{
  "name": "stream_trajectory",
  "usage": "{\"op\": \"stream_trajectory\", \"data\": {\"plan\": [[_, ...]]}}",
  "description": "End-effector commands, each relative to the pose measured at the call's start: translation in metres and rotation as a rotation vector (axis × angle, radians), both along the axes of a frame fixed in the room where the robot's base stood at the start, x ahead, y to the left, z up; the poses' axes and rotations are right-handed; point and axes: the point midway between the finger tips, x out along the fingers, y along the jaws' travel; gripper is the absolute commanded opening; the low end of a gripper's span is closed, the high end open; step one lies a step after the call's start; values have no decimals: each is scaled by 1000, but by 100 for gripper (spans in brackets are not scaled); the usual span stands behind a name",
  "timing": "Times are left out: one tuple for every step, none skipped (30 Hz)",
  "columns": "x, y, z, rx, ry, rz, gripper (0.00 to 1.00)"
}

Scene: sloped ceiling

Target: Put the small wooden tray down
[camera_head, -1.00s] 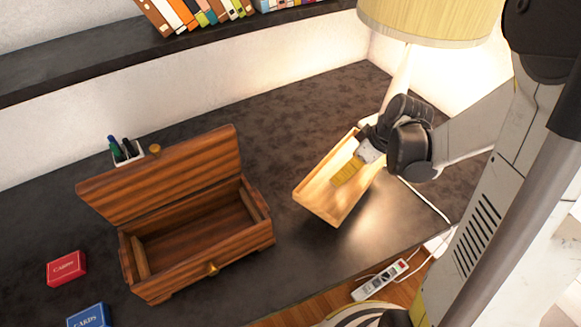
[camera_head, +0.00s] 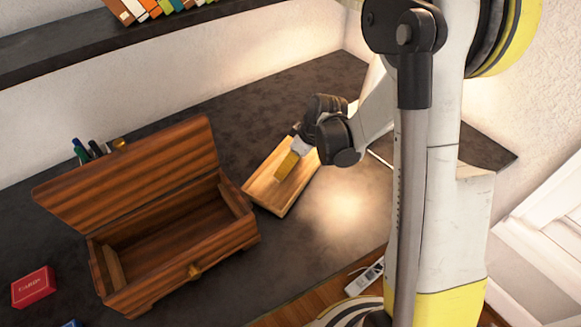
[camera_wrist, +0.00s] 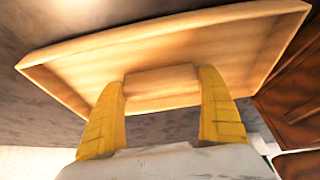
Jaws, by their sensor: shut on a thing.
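The small wooden tray (camera_head: 270,194) is pale, shallow and rectangular. In the head view it is just right of the open wooden box, over the dark tabletop, and looks tilted. My gripper (camera_head: 287,165) is at its upper right part, with the yellow fingers over its inside. In the wrist view the tray (camera_wrist: 75,62) fills the upper part, and my gripper (camera_wrist: 163,100) has its two yellow fingers on either side of a pale wooden block in the tray. The gripper is shut on it. I cannot tell whether the tray's lower edge touches the table.
The open dark wooden box (camera_head: 170,262) stands left of the tray, its lid raised. A red card box (camera_head: 33,287) lies at far left. Pens (camera_head: 88,150) stand behind the lid. A power strip (camera_head: 364,277) is below the table's front edge. Tabletop right of the tray is clear.

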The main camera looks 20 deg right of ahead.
Motion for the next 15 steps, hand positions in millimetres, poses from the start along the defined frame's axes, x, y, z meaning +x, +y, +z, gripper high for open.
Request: {"op": "stream_trajectory", "data": {"plan": [[0,0,-10,0,0,0,51],[0,0,-11,0,0,0,51],[0,0,-11,0,0,0,51],[0,0,-11,0,0,0,51],[0,0,-10,0,0,0,51],[0,0,-9,0,0,0,51],[0,0,-9,0,0,0,51],[0,0,-9,0,0,0,51],[0,0,-10,0,0,0,51],[0,0,-10,0,0,0,51],[0,0,-12,0,0,0,51],[0,0,-13,0,0,0,51],[0,0,-13,0,0,0,89],[0,0,-13,0,0,0,99],[0,0,-12,0,0,0,100]]}}
